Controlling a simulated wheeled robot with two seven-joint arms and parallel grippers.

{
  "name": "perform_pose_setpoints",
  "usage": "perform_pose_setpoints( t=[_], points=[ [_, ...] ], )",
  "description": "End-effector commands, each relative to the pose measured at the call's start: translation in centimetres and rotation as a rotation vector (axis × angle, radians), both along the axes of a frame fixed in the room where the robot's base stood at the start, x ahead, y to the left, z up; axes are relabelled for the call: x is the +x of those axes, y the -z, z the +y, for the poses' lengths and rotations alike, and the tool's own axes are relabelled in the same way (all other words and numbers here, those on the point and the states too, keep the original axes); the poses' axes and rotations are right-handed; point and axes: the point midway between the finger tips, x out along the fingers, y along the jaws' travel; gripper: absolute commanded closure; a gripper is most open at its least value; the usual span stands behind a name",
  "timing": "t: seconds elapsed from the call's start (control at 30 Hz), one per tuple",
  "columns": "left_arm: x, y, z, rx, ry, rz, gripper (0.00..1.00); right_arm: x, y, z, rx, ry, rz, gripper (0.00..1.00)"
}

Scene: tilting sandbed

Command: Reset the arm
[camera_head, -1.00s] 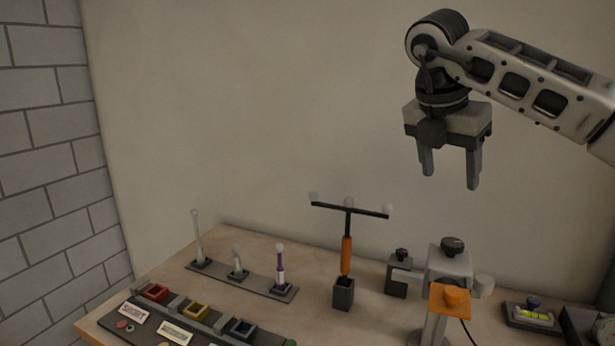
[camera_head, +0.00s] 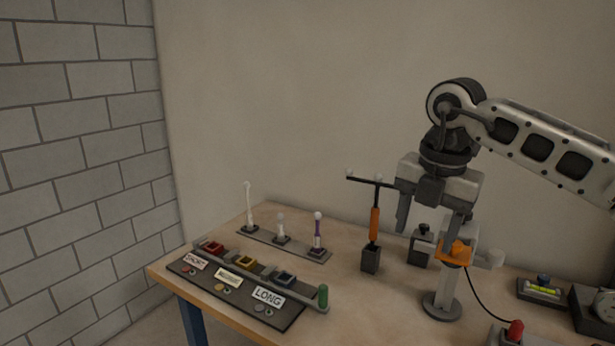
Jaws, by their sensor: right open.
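My right gripper (camera_head: 428,224) hangs from the arm that comes in from the right. Its two fingers point down, apart, with nothing seen between them. It is in front of the right part of the black T-shaped bar with an orange handle (camera_head: 375,224), hiding that end of the bar. My left gripper is not in view.
Three pegs stand on a strip (camera_head: 284,244) at the back of the table. A tray labelled SHORT, a middle label and LONG (camera_head: 225,286) lies at the front left. A level (camera_head: 541,291), a gauge (camera_head: 604,305) and a red knob (camera_head: 515,331) are at the right.

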Motion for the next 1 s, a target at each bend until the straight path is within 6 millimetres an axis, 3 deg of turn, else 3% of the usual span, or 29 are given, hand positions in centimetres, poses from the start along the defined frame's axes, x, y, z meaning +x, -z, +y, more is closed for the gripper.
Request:
perform_pose_setpoints(
  t=[0.17, 0.3, 0.4, 0.53, 0.67, 0.77, 0.87, 1.0],
  points=[
    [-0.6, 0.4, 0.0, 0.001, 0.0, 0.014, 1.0, -2.5, 5.8, 7.7, 0.28, -0.228, 0.096, 0.41],
    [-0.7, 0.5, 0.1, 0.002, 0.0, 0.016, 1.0, -7.1, 9.2, 16.5, 0.707, -0.409, 0.171, 0.41],
    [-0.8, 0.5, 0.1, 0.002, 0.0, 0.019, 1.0, -10.2, 9.2, 21.3, 1.059, -0.437, 0.185, 0.41],
    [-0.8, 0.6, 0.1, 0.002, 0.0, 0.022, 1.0, -12.0, 7.7, 24.5, 1.488, -0.314, 0.147, 0.41],
    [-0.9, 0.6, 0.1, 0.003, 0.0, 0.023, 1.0, -11.1, 7.1, 24.0, 1.822, -0.015, 0.055, 0.41],
    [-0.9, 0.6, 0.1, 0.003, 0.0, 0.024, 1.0, -9.5, 8.9, 21.7, 1.973, 0.312, -0.036, 0.41],
    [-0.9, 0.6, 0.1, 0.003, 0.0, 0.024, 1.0, -8.3, 12.9, 18.0, 2.01, 0.691, -0.12, 0.41],
    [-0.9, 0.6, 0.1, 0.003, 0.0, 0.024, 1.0, -9.5, 21.4, 12.2, 1.87, 1.223, -0.198, 0.41]
  ],
)
